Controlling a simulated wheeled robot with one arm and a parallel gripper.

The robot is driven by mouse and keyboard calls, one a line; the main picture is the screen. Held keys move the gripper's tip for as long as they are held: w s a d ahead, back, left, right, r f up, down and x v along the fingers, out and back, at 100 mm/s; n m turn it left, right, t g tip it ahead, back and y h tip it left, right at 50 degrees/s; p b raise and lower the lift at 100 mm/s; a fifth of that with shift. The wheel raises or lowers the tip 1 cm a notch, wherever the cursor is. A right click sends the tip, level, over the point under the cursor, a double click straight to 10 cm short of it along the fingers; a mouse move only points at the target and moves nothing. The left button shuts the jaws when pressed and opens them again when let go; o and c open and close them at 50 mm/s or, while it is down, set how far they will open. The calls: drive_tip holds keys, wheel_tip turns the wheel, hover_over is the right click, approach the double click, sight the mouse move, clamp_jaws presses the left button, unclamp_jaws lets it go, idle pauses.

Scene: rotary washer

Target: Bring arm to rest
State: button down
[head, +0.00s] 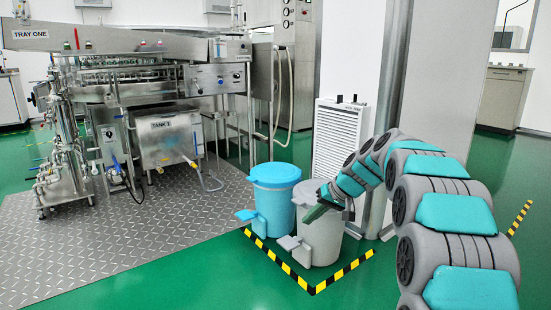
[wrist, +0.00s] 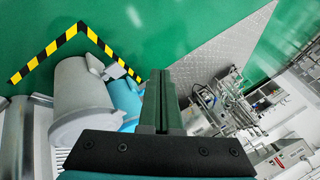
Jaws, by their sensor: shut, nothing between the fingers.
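My arm reaches in from the right of the head view and bends down toward the two bins. My gripper (head: 318,212) is in front of the upper part of the grey bin in that view. In the wrist view my gripper (wrist: 162,75) points away from the camera, its two fingers together with nothing between them. The grey bin (head: 322,245) and the blue bin (head: 275,205) stand side by side, both with lids on. They also show in the wrist view, the grey bin (wrist: 82,88) left of the fingers and the blue bin (wrist: 126,97) partly hidden behind them.
Yellow-black floor tape (head: 335,278) edges the bins. The steel washer (head: 150,90) stands at the left by a diamond-plate floor (head: 130,245). A white vented panel (head: 340,140) and a grey pillar (head: 440,80) stand behind my arm. Green floor (head: 220,285) in front is clear.

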drive_tip(key=s+d+f+g+h, duration=0.2)
drive_tip(key=s, duration=1.5)
drive_tip(key=s+d+f+m+g+h, duration=0.1)
drive_tip(key=s+f+g+h, duration=0.1)
drive_tip(key=s, duration=1.5)
drive_tip(key=s+d+f+g+h, duration=0.2)
drive_tip(key=s+f, duration=0.1)
drive_tip(key=s, duration=1.3)
wheel_tip(320, 180, up, 15)
drive_tip(key=p, duration=1.5)
drive_tip(key=shift+s, duration=0.45)
drive_tip(key=shift+d, duration=0.15)
